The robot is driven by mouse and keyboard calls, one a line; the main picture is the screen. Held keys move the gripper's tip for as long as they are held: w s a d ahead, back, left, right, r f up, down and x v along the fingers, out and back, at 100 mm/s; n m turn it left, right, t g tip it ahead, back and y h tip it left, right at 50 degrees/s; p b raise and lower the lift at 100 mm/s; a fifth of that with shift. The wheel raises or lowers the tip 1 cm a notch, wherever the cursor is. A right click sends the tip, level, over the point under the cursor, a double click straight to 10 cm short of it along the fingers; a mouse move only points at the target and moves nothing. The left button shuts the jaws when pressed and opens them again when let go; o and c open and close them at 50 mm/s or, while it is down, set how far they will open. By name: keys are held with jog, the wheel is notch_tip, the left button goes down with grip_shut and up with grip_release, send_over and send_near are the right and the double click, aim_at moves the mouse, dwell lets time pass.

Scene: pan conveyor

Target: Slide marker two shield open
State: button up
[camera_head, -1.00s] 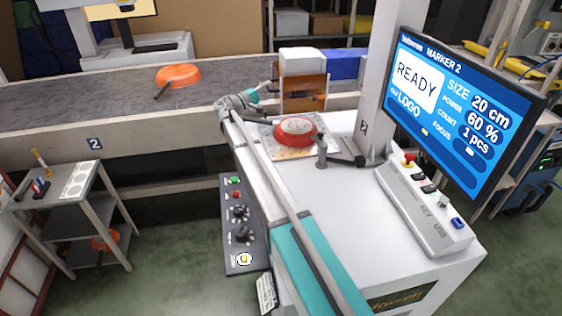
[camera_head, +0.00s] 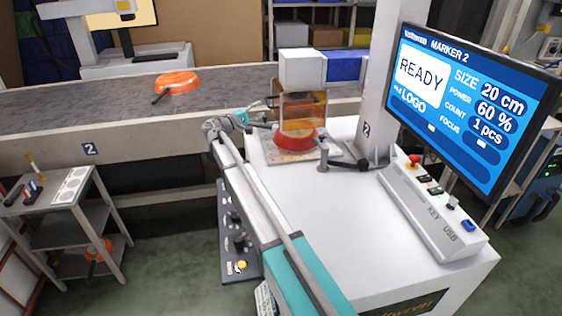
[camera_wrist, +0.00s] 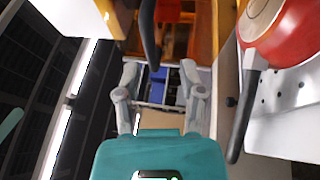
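The marker two shield is an amber, see-through panel (camera_head: 303,108) under the white marking head (camera_head: 302,69). In the wrist view, amber panel (camera_wrist: 203,38) fills the top middle. A black curved bar, seemingly the shield's handle (camera_wrist: 149,30), reaches down to between my fingertips, closer to the left one; contact cannot be made out. My gripper (camera_wrist: 160,72) has its fingers apart. In the head view, it (camera_head: 262,104) is just left of the shield.
The red pan and its black handle (camera_wrist: 243,115) are close at right in the wrist view. A clamp (camera_head: 323,155) stands beside the pan. A monitor (camera_head: 465,105) reads READY. An orange pan (camera_head: 177,82) lies on the conveyor (camera_head: 60,105).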

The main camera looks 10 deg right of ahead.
jog(key=b+v, duration=0.2)
jog(key=v, duration=0.8)
jog(key=shift+s+d+f+m+g+y+p, duration=0.8)
jog(key=shift+s+d+y+p, duration=1.1)
jog(key=shift+s, duration=1.15)
jog(key=shift+s+d+f+m+g+y+p, duration=0.4)
jog(key=shift+s+d+f+g+y+p, duration=0.75)
jog(key=shift+s+d+p, duration=1.55)
jog(key=shift+s+d+f+m+g+y+p, duration=0.85)
jog(key=shift+s+d+y+p, duration=0.9)
jog(key=shift+s, duration=1.65)
jog(key=shift+d+r+n+y+b, duration=0.15)
jog(key=shift+n+y+b, duration=0.1)
jog(key=shift+y+b, duration=0.1)
jog(key=w+a+r+t+h, duration=0.1)
jog(key=w+a+r+h, duration=0.1)
jog(key=w, duration=0.4)
jog(key=w+a+r+n+t+h+p, duration=0.1)
jog(key=w+a+r+h, duration=0.1)
jog(key=w+a+r, duration=0.3)
jog(key=w+a+r+t+h, duration=0.2)
jog(key=w+a+r, duration=0.2)
jog(key=w, duration=0.4)
jog(key=shift+a+r+n, duration=0.25)
jog(key=shift+a+n, duration=0.15)
jog(key=shift+a, duration=0.35)
jog(key=shift+d+h, duration=0.1)
jog(key=shift+h, duration=0.15)
